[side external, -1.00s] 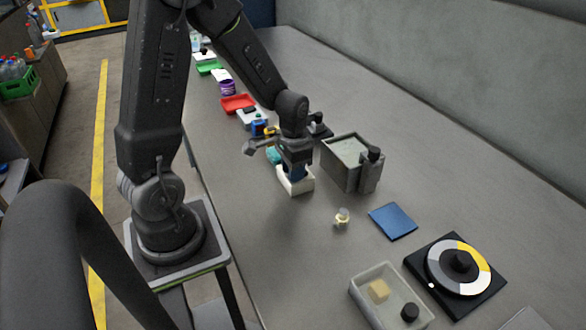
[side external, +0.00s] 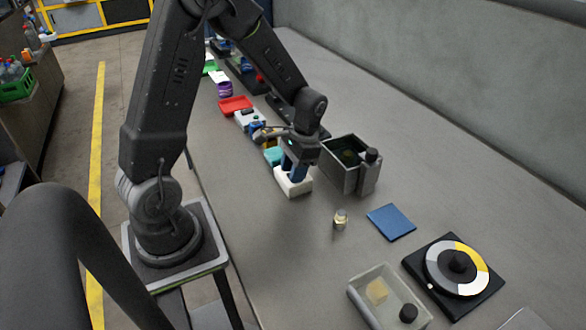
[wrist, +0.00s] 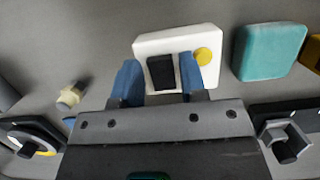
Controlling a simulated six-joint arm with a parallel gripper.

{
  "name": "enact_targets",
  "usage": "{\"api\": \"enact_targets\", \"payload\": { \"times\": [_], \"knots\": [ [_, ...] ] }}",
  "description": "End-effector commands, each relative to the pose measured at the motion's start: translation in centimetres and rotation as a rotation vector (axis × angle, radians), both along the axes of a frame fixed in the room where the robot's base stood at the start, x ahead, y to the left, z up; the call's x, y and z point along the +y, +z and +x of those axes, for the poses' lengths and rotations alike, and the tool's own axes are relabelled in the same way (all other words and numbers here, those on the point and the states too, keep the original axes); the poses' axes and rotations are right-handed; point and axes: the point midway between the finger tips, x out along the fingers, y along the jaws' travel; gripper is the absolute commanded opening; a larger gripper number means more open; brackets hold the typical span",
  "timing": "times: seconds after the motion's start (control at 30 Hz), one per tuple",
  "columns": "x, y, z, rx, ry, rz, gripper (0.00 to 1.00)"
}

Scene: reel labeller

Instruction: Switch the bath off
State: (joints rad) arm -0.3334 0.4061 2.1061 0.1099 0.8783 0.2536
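A grey open-topped bath (side external: 338,173) stands on the bench, with a dark knob-topped block (side external: 370,172) on its right side. Its inside looks dark, with something greenish at the bottom. A white switch box (side external: 298,188) sits in front of it, to the left. In the wrist view the box (wrist: 150,45) has a black rocker (wrist: 161,72) and a round yellow button (wrist: 203,56). My gripper (side external: 293,175) points down over the box. In the wrist view its blue fingers (wrist: 160,84) are apart, one on each side of the rocker; contact cannot be told.
A teal block (wrist: 271,52) lies close beside the box. A small brass-coloured fitting (side external: 341,219), a blue mat (side external: 391,222), a turntable (side external: 445,285) and a clear tray (side external: 358,307) lie towards the front right. Several items line the bench further back.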

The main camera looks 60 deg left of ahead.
Motion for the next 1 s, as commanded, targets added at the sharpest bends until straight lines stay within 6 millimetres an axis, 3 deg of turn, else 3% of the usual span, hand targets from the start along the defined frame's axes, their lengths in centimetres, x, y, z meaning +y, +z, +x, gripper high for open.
{"api": "enact_targets", "payload": {
  "times": [0.13,0.47,0.67,1.0],
  "knots": [
    [0.0,0.0,0.0,-0.001,0.0,0.0,0.53],
    [0.0,0.5,0.2,-0.002,0.001,0.0,0.53],
    [0.0,3.6,1.0,-0.007,0.001,0.001,0.53],
    [0.0,10.7,2.9,-0.005,-0.001,0.002,0.53]
  ]
}}
